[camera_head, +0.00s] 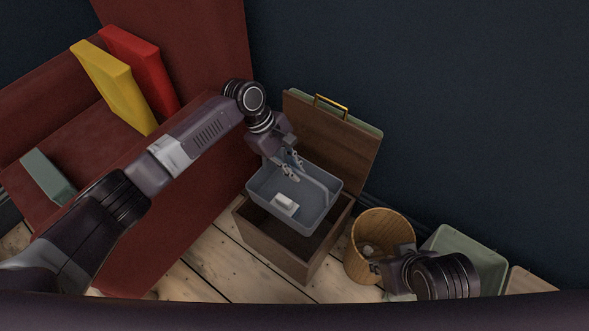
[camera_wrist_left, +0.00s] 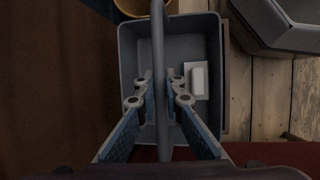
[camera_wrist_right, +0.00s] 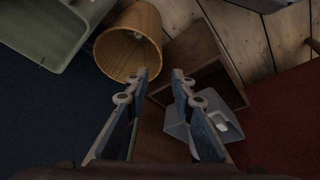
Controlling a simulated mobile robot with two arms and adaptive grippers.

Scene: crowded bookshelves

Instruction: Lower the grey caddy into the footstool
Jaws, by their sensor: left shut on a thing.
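The grey caddy (camera_head: 322,207) is an open tray with an arched handle and a white block (camera_head: 284,203) inside. My left gripper (camera_head: 291,170) is shut on the handle, which shows between its fingers in the left wrist view (camera_wrist_left: 158,80). The footstool (camera_head: 270,244) is a brown wooden box with its lid (camera_head: 335,140) raised at the back. The caddy is over the footstool's opening, covering its back part; the dark interior shows in front. I cannot tell the exact gap to the rim. My right gripper (camera_wrist_right: 160,75) is open and empty, near the wicker basket.
A round wicker basket (camera_head: 358,262) stands right of the footstool, with a green bin (camera_head: 470,256) beyond it. A red sofa (camera_head: 200,215) with yellow (camera_head: 118,85) and red (camera_head: 145,68) cushions is at left. Wood floor (camera_head: 215,262) is clear in front.

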